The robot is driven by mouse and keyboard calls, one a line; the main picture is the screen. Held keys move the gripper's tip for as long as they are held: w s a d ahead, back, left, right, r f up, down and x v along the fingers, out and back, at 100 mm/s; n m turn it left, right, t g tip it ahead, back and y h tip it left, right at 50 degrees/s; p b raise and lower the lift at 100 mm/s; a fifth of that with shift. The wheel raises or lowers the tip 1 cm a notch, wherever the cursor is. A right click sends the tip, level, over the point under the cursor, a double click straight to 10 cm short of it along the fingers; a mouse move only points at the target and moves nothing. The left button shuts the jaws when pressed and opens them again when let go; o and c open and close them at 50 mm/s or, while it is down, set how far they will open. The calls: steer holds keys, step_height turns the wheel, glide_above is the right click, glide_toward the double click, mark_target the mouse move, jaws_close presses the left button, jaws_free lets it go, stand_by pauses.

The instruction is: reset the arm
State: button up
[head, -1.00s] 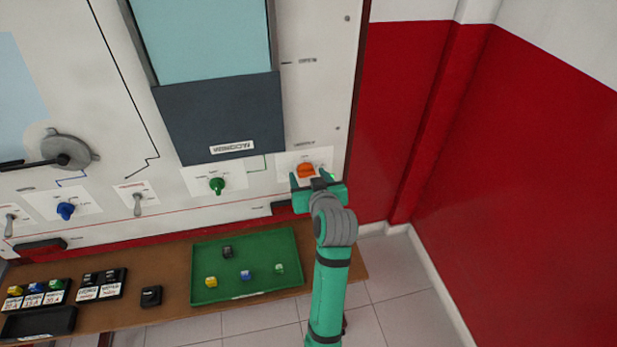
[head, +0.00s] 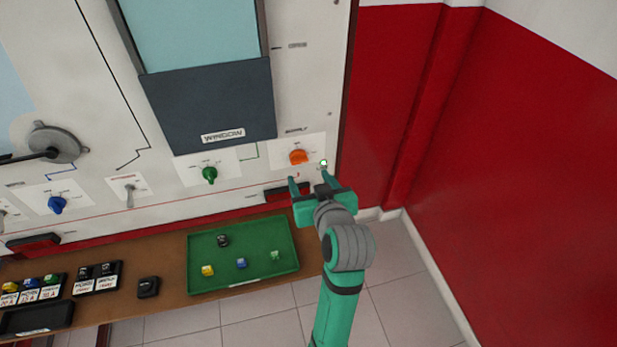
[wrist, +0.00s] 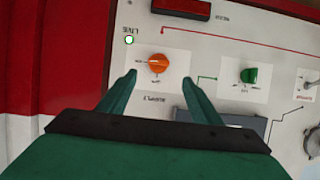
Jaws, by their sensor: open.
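My green gripper (head: 310,187) is open and empty in front of the panel's lower right part. Its two fingers point up toward the orange rotary knob (head: 298,157) and stand apart from it in the head view. In the wrist view, the gripper (wrist: 157,85) shows from behind, with the orange knob (wrist: 158,63) between and beyond its fingertips. A small lamp (head: 323,163) glows green to the right of the knob; it also shows in the wrist view (wrist: 129,40). My arm reaches up from the bottom of the head view.
A green knob (head: 209,175), a toggle switch (head: 130,195) and a blue knob (head: 57,205) line the panel. Below, a brown shelf (head: 165,265) bears a green tray (head: 205,288) with several small coloured pieces. A red wall (head: 520,150) stands at right.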

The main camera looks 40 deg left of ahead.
steer(key=shift+w+d, duration=0.1)
stand_by(0.3)
steer(key=s+d+f+m+t+h, duration=0.2)
steer(key=s+d+f+m+h, duration=0.15)
steer(key=d+f, duration=0.55)
steer(key=s+d+f+m+t+h, duration=0.25)
steer(key=s+d+f+m, duration=0.25)
steer(key=d+f, duration=0.35)
steer(key=s+d+h, duration=0.1)
steer(key=s+d, duration=0.2)
steer(key=s, duration=0.4)
steer(key=s+d+r+m+t+h, duration=0.1)
steer(key=s+d, duration=0.3)
steer(key=s, duration=0.3)
steer(key=s+d+t+h, duration=0.1)
steer(key=s+d, duration=0.3)
steer(key=s, duration=0.4)
steer(key=shift+d+r+h, duration=0.15)
steer(key=shift+d+h, duration=0.1)
steer(key=shift+h, duration=0.35)
steer(key=c, duration=0.7)
steer(key=shift+w, duration=0.1)
